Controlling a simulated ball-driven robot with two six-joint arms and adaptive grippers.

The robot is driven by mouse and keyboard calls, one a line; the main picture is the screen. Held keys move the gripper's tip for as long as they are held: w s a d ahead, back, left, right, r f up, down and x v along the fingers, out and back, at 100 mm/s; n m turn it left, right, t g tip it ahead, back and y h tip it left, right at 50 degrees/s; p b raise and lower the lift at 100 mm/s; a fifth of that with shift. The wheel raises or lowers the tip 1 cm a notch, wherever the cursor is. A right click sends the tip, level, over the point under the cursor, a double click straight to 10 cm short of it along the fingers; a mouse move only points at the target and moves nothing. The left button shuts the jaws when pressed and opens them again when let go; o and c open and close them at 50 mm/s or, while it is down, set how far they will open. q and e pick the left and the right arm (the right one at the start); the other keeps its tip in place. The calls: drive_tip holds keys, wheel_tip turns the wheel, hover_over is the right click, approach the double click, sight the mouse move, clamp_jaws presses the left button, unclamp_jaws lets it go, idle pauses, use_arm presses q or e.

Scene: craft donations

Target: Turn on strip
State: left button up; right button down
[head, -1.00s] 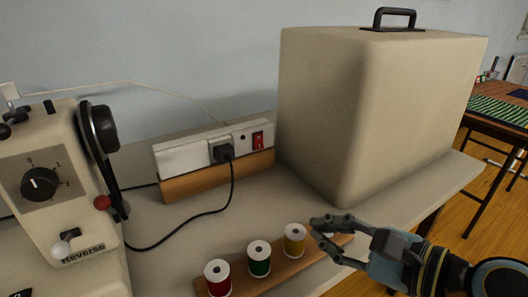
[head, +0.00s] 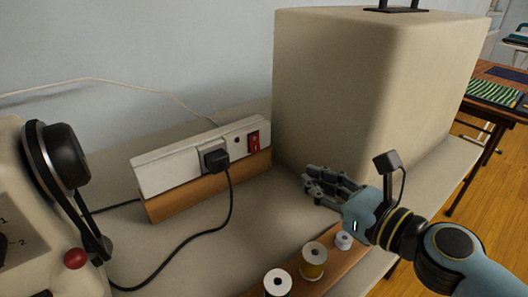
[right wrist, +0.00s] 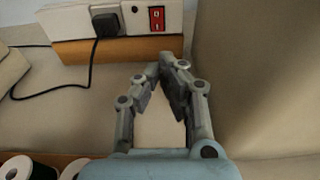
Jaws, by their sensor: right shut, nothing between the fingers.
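The white power strip (head: 165,176) is mounted on a wooden block (head: 190,198) against the back wall. Its red rocker switch (head: 254,141) is at the right end; I cannot tell which side is pressed. A black plug (head: 214,157) sits in the strip. In the right wrist view the strip (right wrist: 70,22), switch (right wrist: 157,19) and plug (right wrist: 104,24) show at the top. My right gripper (head: 308,182) is shut and empty, in front of and to the right of the switch, apart from it. It also shows in the right wrist view (right wrist: 162,68). My left gripper is not in view.
A large beige cover (head: 340,90) stands right of the strip, close to my right gripper. Thread spools (head: 313,262) stand on a wooden rack in front. A sewing machine (head: 25,200) is at left. A black cord (head: 230,215) runs over the bare table.

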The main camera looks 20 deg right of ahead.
approach(258, 149)
drive_tip(key=shift+w+a, duration=0.1)
drive_tip(key=shift+w, duration=0.05)
drive_tip(key=x, duration=0.5)
drive_tip(key=shift+w+a+f, duration=0.1)
drive_tip(key=shift+w+f, duration=0.05)
drive_tip(key=shift+w, duration=0.25)
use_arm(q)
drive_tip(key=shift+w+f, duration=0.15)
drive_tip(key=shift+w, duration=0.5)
use_arm(e)
drive_tip(key=shift+w+a, duration=0.2)
drive_tip(key=shift+w, duration=0.35)
